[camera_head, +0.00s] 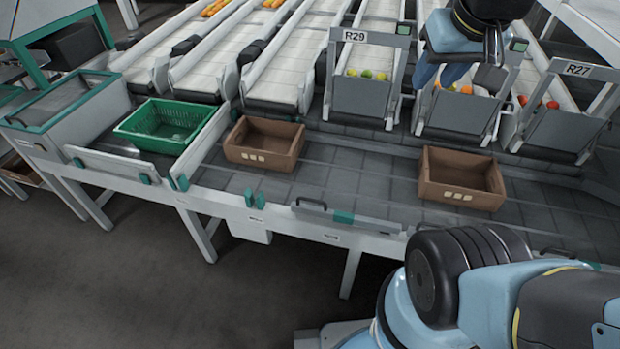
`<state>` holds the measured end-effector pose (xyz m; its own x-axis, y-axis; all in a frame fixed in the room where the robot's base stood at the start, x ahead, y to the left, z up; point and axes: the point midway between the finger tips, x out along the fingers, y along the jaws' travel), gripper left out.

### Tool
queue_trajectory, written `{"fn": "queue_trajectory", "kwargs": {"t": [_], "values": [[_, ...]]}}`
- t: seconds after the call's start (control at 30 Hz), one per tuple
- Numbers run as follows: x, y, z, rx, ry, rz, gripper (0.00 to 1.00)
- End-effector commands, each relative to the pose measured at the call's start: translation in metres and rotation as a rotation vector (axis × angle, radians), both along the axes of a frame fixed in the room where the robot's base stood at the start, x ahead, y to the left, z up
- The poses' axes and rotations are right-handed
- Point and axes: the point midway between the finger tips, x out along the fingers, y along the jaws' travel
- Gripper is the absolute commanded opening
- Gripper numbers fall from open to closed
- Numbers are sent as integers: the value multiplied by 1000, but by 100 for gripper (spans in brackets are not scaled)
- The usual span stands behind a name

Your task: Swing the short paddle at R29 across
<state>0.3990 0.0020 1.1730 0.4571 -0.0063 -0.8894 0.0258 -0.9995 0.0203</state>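The R29 sign (355,36) tops a frame at the end of a lane, right of centre. Below it is a grey chute front (361,98), with a few green, yellow and orange tomatoes (366,74) behind it. A small dark piece (320,68) stands at the left side of this lane; I cannot tell whether it is the short paddle or which way it lies. My arm rises from the lower right and its blue link (450,35) shows again at the top, over the station right of R29.
Two brown crates, left (262,158) and right (462,197), stand on the dark conveyor (340,180) below the chutes. A green crate (165,128) sits farther left. The R27 sign (577,69) is at the right. The belt between the brown crates is clear.

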Motion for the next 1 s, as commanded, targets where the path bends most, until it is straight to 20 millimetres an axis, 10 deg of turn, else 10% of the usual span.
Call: {"fn": "queue_trajectory", "kwargs": {"t": [0.47,1.0], "values": [[90,47,-57,-162,198,300,38],[169,99,-172,-225,406,722,38]]}}
